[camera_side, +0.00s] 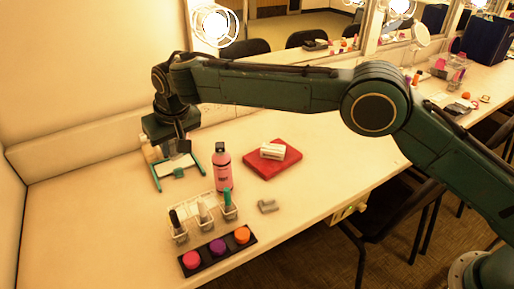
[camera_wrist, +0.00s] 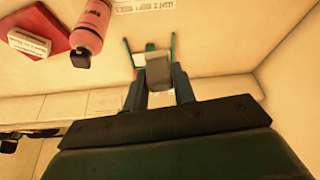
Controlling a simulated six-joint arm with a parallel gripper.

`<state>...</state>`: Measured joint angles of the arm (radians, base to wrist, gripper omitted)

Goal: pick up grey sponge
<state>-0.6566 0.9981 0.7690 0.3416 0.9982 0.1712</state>
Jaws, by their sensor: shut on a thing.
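The grey sponge (camera_wrist: 159,70) is a small grey block between the two fingers of my gripper (camera_wrist: 159,84) in the wrist view. My gripper is shut on it. In the side view my gripper (camera_side: 180,146) hangs at the far left of the counter, and the grey sponge (camera_side: 184,147) shows at its fingers. It is held above a teal-railed frame (camera_side: 157,177), which also shows behind the sponge in the wrist view (camera_wrist: 128,52). The sponge's far side is hidden.
A pink bottle (camera_side: 223,172) stands right of the frame. A red block (camera_side: 287,167) bears a white box (camera_side: 272,151). Several small bottles stand in clear holders (camera_side: 203,222), with a black tray (camera_side: 245,249) of coloured caps in front. A small grey piece (camera_side: 267,206) lies nearby. The counter's left front is clear.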

